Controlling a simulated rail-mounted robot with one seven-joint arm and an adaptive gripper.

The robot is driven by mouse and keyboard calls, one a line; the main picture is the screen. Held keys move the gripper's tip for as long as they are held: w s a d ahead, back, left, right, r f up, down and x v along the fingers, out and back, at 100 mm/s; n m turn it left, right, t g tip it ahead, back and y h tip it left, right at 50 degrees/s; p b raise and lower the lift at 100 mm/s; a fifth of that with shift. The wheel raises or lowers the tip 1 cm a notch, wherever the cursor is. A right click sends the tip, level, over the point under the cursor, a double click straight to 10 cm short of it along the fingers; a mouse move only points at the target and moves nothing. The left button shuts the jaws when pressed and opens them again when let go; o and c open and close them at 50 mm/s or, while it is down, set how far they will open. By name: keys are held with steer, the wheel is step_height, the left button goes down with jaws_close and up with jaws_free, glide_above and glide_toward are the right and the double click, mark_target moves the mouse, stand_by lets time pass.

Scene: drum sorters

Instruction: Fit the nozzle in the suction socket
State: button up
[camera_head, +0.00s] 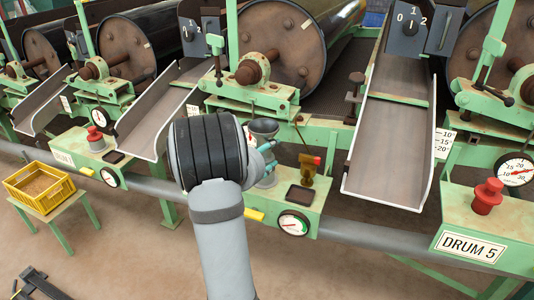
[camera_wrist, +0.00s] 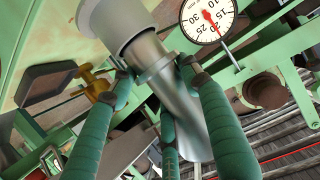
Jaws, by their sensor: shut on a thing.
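The nozzle (camera_wrist: 185,110) is a grey metal tube with a ringed neck. My gripper (camera_wrist: 165,85) has green fingers closed around it. In the wrist view its neck end meets a wide pale grey collar (camera_wrist: 115,22), which looks like the suction socket; I cannot tell how deep it sits. In the head view my gripper (camera_head: 264,146) is partly hidden behind my wrist. The nozzle's dark flared end (camera_head: 264,127) shows above the fingers, and a grey rounded piece (camera_head: 266,179) shows below, on the green console.
Beside the grip stand a brass valve with red handle (camera_head: 309,168), a black square dish (camera_head: 300,197) and a dial gauge (camera_head: 293,224). A metal chute (camera_head: 393,140) lies right. A yellow crate (camera_head: 40,187) stands left. Drums and green frames fill the back.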

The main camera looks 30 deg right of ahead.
steer(key=shift+f+b, duration=0.65)
steer(key=o, duration=1.6)
steer(key=shift+a, duration=0.1)
steer(key=shift+f, duration=0.1)
steer(key=shift+a, duration=0.1)
steer(key=v, duration=1.1)
steer(key=shift+s+a+r, duration=0.1)
steer(key=shift+s+r, duration=0.25)
steer(key=shift+r, duration=0.05)
steer(key=shift+w+r, duration=0.1)
